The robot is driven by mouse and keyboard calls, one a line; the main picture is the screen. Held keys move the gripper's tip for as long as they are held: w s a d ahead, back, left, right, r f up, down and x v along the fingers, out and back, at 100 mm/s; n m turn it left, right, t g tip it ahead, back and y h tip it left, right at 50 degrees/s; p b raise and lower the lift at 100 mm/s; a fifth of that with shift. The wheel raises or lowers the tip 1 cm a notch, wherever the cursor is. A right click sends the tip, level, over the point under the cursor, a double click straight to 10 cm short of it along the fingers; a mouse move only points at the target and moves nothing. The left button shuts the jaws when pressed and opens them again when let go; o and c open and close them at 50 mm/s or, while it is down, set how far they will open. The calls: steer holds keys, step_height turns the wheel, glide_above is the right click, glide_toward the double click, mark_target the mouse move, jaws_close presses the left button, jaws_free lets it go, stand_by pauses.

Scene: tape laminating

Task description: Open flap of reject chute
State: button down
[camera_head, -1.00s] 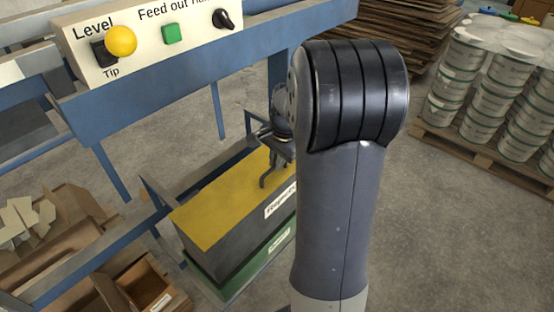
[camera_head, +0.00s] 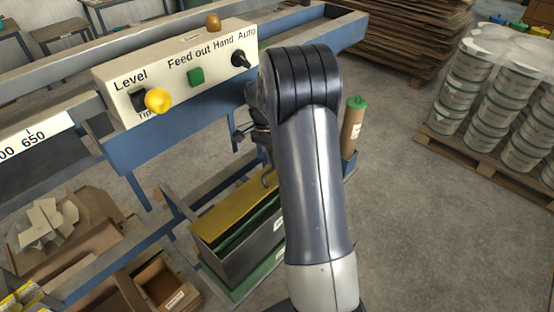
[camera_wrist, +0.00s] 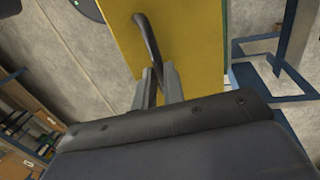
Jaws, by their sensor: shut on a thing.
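The reject chute is a dark grey box (camera_head: 258,245) on a green base, with a white label on its front, low in the head view. Its yellow flap (camera_head: 228,214) is raised at a tilt, with a gap showing the green inside along the front. The yellow flap fills the upper middle of the wrist view (camera_wrist: 195,45). A dark curved handle (camera_wrist: 147,38) stands on the flap. My gripper (camera_wrist: 158,84) is shut on this handle, its two grey fingers on either side of the bar. In the head view my arm hides much of the gripper and the chute's right end.
A blue machine frame with a control panel (camera_head: 180,80) stands above and left of the chute. Cardboard boxes (camera_head: 165,280) lie at lower left. A brown tube with a green cap (camera_head: 352,128) stands right of my arm. Stacked tins (camera_head: 490,105) are on a pallet at right.

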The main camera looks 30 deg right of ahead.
steer(key=shift+w+a+r, duration=0.15)
steer(key=shift+w+a, duration=0.05)
steer(key=shift+w, duration=0.2)
steer(key=shift+w+a+r, duration=0.15)
steer(key=shift+w, duration=0.25)
steer(key=c, duration=1.9)
jaws_free()
steer(key=shift+a, duration=0.1)
steer(key=shift+c, duration=0.2)
steer(key=shift+o, duration=0.8)
steer(key=shift+w+f, duration=0.15)
steer(key=o, duration=0.3)
